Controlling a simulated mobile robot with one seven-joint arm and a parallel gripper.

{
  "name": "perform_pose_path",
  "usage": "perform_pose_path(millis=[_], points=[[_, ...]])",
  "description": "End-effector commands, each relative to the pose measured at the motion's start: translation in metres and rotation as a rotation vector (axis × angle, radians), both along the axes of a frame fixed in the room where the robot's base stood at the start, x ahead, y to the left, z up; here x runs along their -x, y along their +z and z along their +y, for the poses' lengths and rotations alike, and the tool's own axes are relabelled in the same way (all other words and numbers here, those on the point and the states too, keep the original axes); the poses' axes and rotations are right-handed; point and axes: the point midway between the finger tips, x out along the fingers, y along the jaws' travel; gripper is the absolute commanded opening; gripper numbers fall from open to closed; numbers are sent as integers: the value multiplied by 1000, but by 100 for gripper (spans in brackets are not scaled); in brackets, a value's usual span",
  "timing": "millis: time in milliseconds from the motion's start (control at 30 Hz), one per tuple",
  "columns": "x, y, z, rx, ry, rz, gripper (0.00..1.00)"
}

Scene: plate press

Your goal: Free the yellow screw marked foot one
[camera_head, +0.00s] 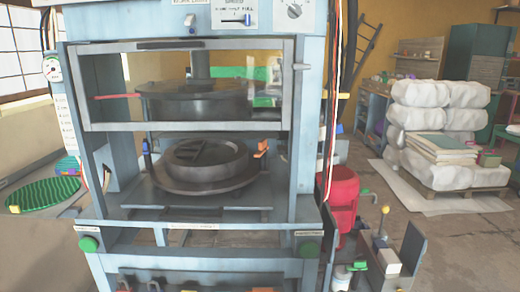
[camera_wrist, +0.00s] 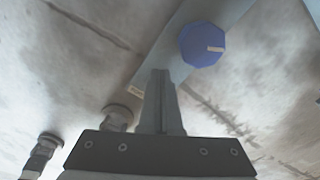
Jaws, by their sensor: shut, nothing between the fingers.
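My gripper (camera_wrist: 160,77) shows in the wrist view with its fingers together and nothing between them. A blue knob (camera_wrist: 203,44) with a pale mark sits just beyond and to the right of the fingertips, on a grey bar (camera_wrist: 178,50). A small tag with unreadable writing (camera_wrist: 135,90) lies left of the fingers. I see no screw that I can identify as the yellow one marked foot one. The press (camera_head: 190,235) fills the middle of the head view; its feet are out of frame. My gripper does not show in the head view.
Two round metal fittings (camera_wrist: 118,115) stand left of my fingers in the wrist view. In the head view, a red canister (camera_head: 340,200) stands right of the press, near a small rack (camera_head: 400,250). White sacks (camera_head: 435,115) sit on a pallet behind; some floor between is clear.

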Motion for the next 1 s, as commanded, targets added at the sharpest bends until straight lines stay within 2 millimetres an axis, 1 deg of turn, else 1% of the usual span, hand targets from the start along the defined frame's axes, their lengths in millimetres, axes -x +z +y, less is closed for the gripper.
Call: perform_pose_path(millis=[1000], points=[[8,-1,-2,1,0,3,0]])
